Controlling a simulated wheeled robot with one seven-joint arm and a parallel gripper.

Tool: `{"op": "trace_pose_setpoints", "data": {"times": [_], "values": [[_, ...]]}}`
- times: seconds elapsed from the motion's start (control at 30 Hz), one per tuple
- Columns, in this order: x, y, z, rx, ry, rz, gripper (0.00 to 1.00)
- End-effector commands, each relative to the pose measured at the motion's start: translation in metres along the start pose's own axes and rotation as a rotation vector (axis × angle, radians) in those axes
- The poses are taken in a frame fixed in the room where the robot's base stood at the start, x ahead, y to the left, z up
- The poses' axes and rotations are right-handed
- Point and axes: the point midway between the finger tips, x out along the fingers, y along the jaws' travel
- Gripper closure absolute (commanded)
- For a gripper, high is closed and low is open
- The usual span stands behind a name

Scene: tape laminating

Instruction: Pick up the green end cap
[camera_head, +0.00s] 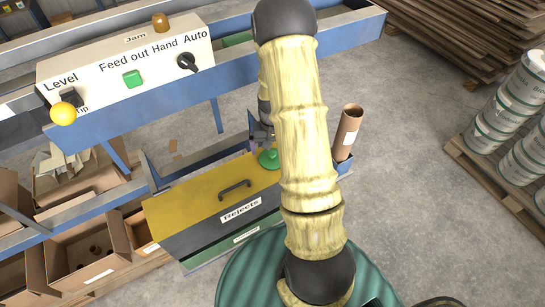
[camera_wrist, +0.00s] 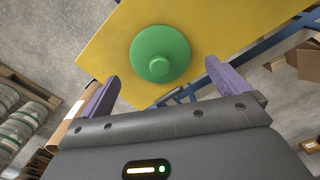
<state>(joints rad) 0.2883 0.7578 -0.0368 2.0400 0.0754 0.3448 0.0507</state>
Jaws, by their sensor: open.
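The green end cap (camera_head: 269,159) is a round disc with a small raised knob. It lies on the yellow lid (camera_head: 195,208) of the box labelled Rejects, near the lid's far right end and partly behind my arm. In the wrist view the green end cap (camera_wrist: 160,54) is ahead of the fingertips, roughly centred between them. My gripper (camera_wrist: 162,80) is open and empty, with its two purple fingers apart. In the head view my gripper (camera_head: 262,138) is close to the cap and mostly hidden by my arm.
A dark handle (camera_head: 235,189) stands up from the yellow lid, left of the cap. A brown cardboard tube (camera_head: 347,132) stands upright to the right. A control panel (camera_head: 125,65) with buttons and a blue frame lies behind. Cardboard boxes (camera_head: 90,262) sit at lower left.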

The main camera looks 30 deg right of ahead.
Motion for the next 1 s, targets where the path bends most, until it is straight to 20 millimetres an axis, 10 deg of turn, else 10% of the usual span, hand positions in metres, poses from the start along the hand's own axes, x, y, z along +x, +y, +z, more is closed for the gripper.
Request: {"op": "trace_pose_setpoints", "data": {"times": [0.3,0.87,1.0], "values": [[0.034,0.000,0.003,0.000,-0.001,0.001,0.00],[0.036,-0.001,0.002,0.000,0.000,0.000,0.00],[0.036,-0.001,0.002,0.000,0.000,0.000,0.28]]}}
